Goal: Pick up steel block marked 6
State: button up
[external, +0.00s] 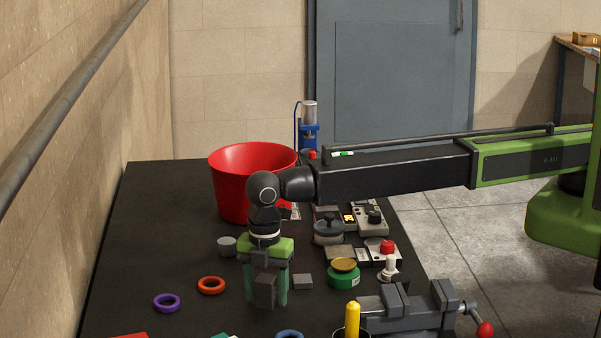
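My gripper (266,288) points straight down over the black table, left of its middle. A dark grey block (265,290) stands upright between its two teal fingers. The block fills the gap and seems to touch both fingers, so the gripper looks shut on it. I cannot tell if the block's lower end is clear of the table. No number can be read on it. A smaller flat grey block (303,282) lies on the table just right of the gripper.
A red bucket (230,185) stands behind the gripper. A grey cylinder (227,246), an orange ring (211,285) and a purple ring (167,303) lie left. A green tin (343,275) and a vise (400,310) stand right. The table's left part (130,240) is clear.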

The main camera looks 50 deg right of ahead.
grip_shut()
dwell(1.2)
